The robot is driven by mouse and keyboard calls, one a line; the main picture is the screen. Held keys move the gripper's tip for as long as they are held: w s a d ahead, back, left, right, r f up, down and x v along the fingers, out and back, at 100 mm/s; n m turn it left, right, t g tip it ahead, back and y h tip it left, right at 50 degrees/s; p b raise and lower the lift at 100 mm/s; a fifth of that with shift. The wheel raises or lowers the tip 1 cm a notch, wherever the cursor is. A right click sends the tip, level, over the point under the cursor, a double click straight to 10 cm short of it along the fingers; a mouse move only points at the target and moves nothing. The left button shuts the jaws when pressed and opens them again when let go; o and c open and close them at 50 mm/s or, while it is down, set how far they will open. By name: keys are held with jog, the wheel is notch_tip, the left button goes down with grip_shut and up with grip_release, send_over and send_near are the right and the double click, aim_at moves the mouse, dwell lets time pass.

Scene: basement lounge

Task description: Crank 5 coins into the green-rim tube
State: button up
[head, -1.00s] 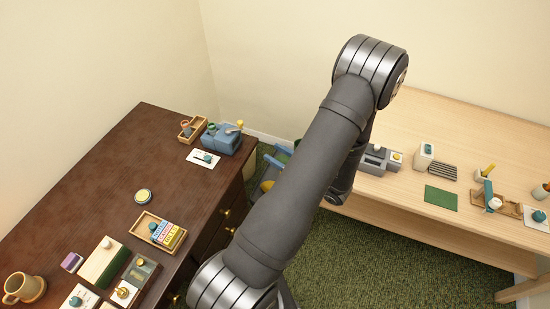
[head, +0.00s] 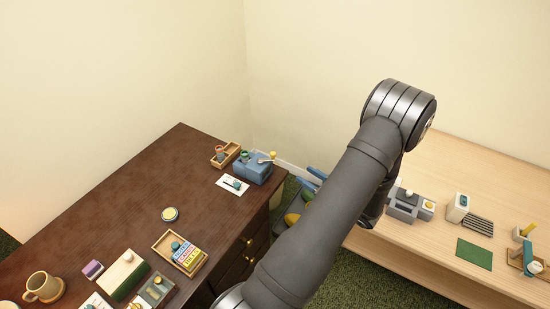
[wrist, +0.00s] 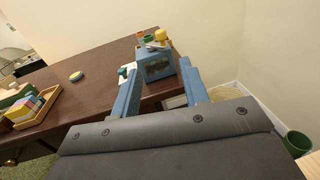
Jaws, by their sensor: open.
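The blue crank box (head: 252,172) stands at the far right corner of the dark desk. A green-rim tube (head: 245,156) and a yellow knob (head: 273,155) show on its top. In the wrist view the box (wrist: 157,66) appears between and beyond the fingertips, with the green rim (wrist: 150,38) and yellow knob (wrist: 160,34) above. My gripper (wrist: 158,72) is open and empty, with its blue fingers apart. Coins cannot be made out.
A small wooden tray with cups (head: 225,156) stands behind the box, and a white card (head: 233,185) lies in front. A tray of coloured blocks (head: 180,251), a yellow-topped disc (head: 170,214) and a mug (head: 43,287) are on the desk. A pale table (head: 490,180) stands right.

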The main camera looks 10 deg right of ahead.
aim_at(275, 156)
jog(key=x, duration=1.7)
jog(key=shift+w, duration=0.25)
grip_shut()
